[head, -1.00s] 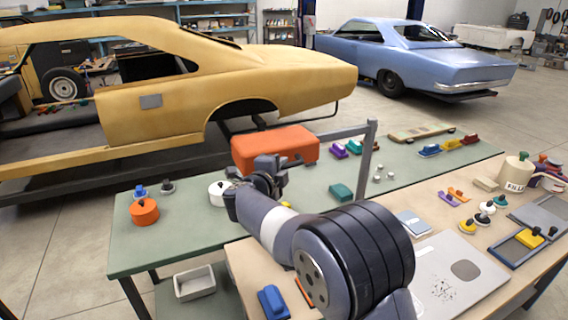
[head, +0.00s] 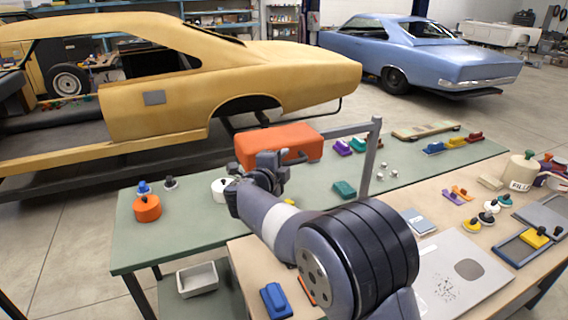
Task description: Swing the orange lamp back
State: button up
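The orange lamp (head: 302,142) is a long box-shaped head hanging above the green table. A grey horizontal arm joins its right end to an upright grey post (head: 372,160). My gripper (head: 262,160) is at the lamp's near side, its dark fingers overlapping the lamp's lower front in the picture. I cannot tell whether it touches the lamp, and its fingers are too small and partly hidden to show if they are open or shut.
The green table (head: 160,240) carries an orange round block (head: 147,208) and a white round one (head: 221,190) on the left. A teal block (head: 344,188) and small silver balls lie near the post. The tan bench (head: 440,210) in front holds sanding blocks and a metal panel (head: 455,275).

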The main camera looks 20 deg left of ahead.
jog(key=s+r+b, duration=0.1)
jog(key=s+b, duration=0.1)
jog(key=s, duration=0.8)
jog(key=shift+s+a+r+b, duration=0.15)
jog(key=shift+s+a+b, duration=0.05)
jog(key=shift+a+b, duration=0.2)
jog(key=shift+w, duration=0.15)
jog(key=w+p, duration=0.1)
jog(key=w, duration=0.2)
jog(key=w+f+p, duration=0.1)
jog(key=w, duration=0.3)
jog(key=w+d+p, duration=0.1)
jog(key=w, duration=0.2)
jog(key=shift+w+f, duration=0.25)
jog(key=shift+s+d+f, duration=0.1)
jog(key=shift+s, duration=0.05)
jog(key=shift+d+b, duration=0.2)
jog(key=shift+b, duration=0.15)
jog(key=shift+a, duration=0.1)
